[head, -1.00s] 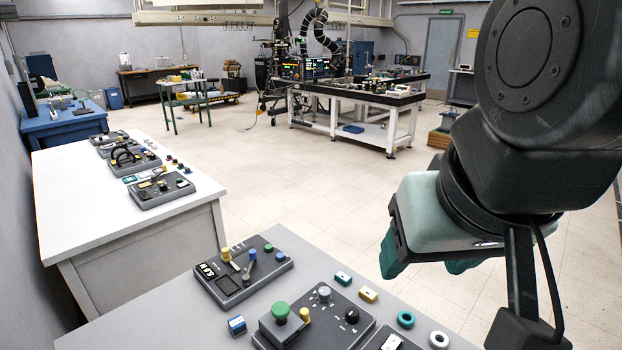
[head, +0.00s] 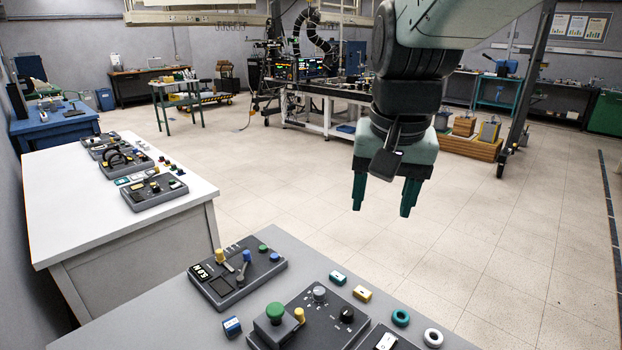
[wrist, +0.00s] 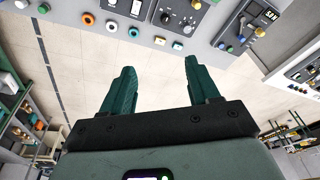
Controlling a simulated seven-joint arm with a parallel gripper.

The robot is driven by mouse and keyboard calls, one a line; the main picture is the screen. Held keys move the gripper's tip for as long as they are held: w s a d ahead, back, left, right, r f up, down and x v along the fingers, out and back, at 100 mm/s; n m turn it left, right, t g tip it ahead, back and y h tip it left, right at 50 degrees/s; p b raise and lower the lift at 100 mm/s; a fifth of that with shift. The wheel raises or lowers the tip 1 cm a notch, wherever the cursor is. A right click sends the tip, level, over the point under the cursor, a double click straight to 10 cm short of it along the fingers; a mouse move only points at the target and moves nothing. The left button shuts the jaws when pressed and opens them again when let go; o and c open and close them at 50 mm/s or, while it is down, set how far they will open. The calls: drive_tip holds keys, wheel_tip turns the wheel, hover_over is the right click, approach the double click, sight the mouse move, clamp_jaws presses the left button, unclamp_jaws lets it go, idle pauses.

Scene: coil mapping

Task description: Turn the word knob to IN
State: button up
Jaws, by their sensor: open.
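Two small knobs sit on the near dark panel (head: 318,325) of the grey bench: a grey knob (head: 319,293) and a black knob (head: 347,313). The black knob (wrist: 165,18) also shows at the top of the wrist view, with the grey knob (wrist: 196,4) beside it. The lettering is too small to read, so I cannot tell which is the word knob or where it points. My gripper (head: 381,210) is open and empty, fingers down, beyond the bench's far edge and above floor level. Its green fingers (wrist: 160,64) are spread in the wrist view, apart from the panel.
A green mushroom button (head: 275,312) and a yellow knob stand on the same panel. A second panel (head: 238,283) with a lever is to its left. Open floor lies beyond the bench.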

drive_tip(key=w+d+f+m+g+y, duration=0.1)
drive_tip(key=w+f+m+g, duration=0.2)
drive_tip(key=w+f, duration=0.8)
drive_tip(key=m+g+y, duration=0.2)
drive_tip(key=m+g, duration=0.1)
approach(347, 310)
drive_tip(key=x, duration=0.8)
drive_tip(key=shift+s+f, duration=0.1)
drive_tip(key=shift+f, duration=0.15)
drive_tip(key=shift+c, duration=0.3)
drive_tip(key=c, duration=1)
